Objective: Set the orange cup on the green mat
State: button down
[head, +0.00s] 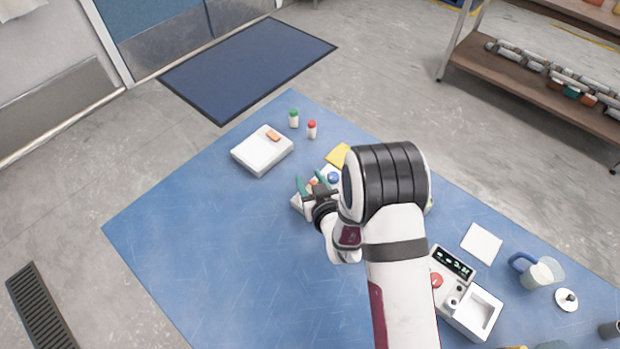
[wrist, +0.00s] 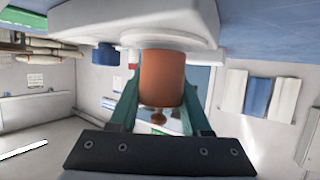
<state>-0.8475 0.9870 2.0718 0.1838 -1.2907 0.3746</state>
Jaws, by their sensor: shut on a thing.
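The orange cup (wrist: 162,78) is between the two green fingers of my gripper (wrist: 160,95) in the wrist view, and they are shut on it. In the head view my gripper (head: 311,186) is over the blue table's middle, beside a white machine (head: 297,203) with a blue knob (head: 334,178). Only a small orange bit of the cup (head: 313,182) shows there between the fingers. In the wrist view the cup is close to the white machine body (wrist: 175,22); I cannot tell whether they touch. I cannot make out the green mat; my arm covers part of the table.
A white box (head: 260,152) with an orange item stands left of my gripper. Green-capped (head: 293,119) and red-capped (head: 312,130) bottles and a yellow thing (head: 337,156) are behind. A scale (head: 463,296) and blue-handled jug (head: 538,274) stand at right. The table's front left is clear.

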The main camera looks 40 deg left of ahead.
jog(key=shift+f, duration=0.15)
jog(key=shift+c, duration=1.8)
grip_release()
jog(key=shift+d, duration=0.1)
jog(key=v, duration=0.6)
jog(key=shift+d, duration=0.15)
jog(key=shift+o, duration=0.5)
jog(key=shift+s+d+r, duration=0.3)
jog(key=shift+s+d, duration=0.05)
jog(key=shift+d, duration=0.05)
